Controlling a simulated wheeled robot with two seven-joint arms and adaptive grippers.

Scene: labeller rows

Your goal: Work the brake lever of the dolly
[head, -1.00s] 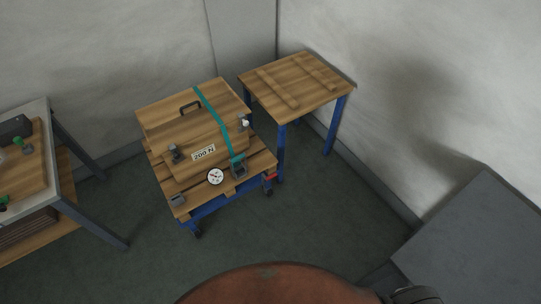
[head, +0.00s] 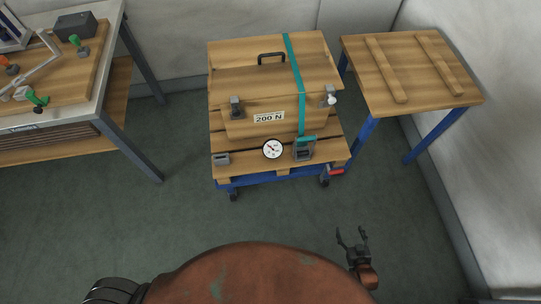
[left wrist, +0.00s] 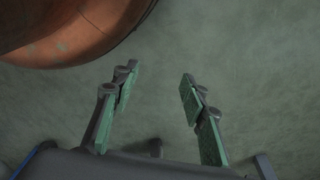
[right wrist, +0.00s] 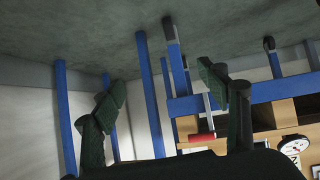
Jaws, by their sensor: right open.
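The blue dolly (head: 257,181) stands on the floor ahead, bearing a wooden pallet and a wooden crate (head: 228,121). Its red brake lever (head: 336,172) sticks out at the front right corner, by a caster. The lever's red grip also shows in the right wrist view (right wrist: 201,137), where the picture is upside down. My right gripper (head: 351,235) is open and empty, in front of the dolly and apart from the lever. My left gripper (left wrist: 157,85) is open and empty over bare floor in the left wrist view; its fingers do not show in the head view.
A wooden-topped table with blue legs (head: 410,74) stands right of the dolly. A workbench (head: 110,70) stands at the left. A round gauge (head: 272,149) and a teal strap (head: 295,75) are on the load. The floor between me and the dolly is clear.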

